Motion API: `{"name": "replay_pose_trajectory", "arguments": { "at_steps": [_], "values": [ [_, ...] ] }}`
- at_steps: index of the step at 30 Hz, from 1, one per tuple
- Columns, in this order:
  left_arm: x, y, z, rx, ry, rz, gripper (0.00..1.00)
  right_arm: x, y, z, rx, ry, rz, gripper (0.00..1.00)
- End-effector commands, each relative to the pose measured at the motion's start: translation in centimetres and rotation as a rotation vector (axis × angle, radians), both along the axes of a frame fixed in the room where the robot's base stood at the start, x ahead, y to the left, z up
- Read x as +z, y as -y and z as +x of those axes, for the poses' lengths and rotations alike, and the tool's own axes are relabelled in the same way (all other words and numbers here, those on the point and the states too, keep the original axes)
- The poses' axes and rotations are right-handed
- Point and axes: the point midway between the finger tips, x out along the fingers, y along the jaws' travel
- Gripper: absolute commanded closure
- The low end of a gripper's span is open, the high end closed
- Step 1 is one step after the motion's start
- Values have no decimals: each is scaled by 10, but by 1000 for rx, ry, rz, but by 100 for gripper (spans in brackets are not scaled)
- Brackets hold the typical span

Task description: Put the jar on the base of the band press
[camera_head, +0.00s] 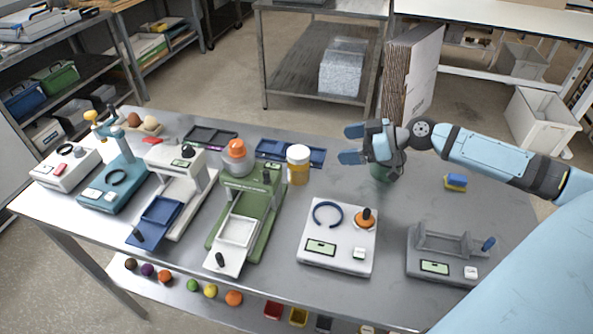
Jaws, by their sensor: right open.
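My right gripper (352,144) is open and empty, pointing left above the back right of the table. A dull green round thing (381,174), perhaps a jar, stands below it, partly hidden by the gripper. Left of it stand an orange bottle with a white cap (298,166) and a clear jar with an orange lid (236,157). I cannot tell which is the task's jar. A white unit with a dark blue open ring and orange knob (340,262) sits at front centre. A teal unit with a black ring (114,186) sits at left. Which is the band press is unclear.
A green press (262,226) and a white press with a blue tray (203,193) stand left of centre. A grey cradle unit (450,268) is at front right, and a blue and yellow block (455,182) lies behind it. Bare tabletop surrounds the white unit.

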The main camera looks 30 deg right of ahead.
Motion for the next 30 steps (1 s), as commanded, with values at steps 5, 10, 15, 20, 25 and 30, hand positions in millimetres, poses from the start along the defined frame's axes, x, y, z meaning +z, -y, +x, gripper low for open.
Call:
{"name": "replay_pose_trajectory", "arguments": {
  "at_steps": [5, 10, 15, 20, 25, 30],
  "values": [
    [3, 0, 0, 0, 2, 1, 3, -2, -7, 10, -2, 12, -2, 8],
    [7, -1, 0, 0, 5, 3, 3, -10, -20, 25, -2, 11, 0, 8],
    [10, -2, 0, 0, 4, 5, 3, -18, -35, 41, -1, 11, -2, 8],
    [14, -2, -1, 1, 2, 6, 3, -27, -46, 55, -3, 8, 0, 8],
    [15, -2, -1, 1, 1, 6, 3, -31, -52, 60, -1, 7, -2, 8],
    [28, -2, -1, 0, 0, 6, 3, -32, -66, 72, -1, 8, 0, 8]
  ]
}}
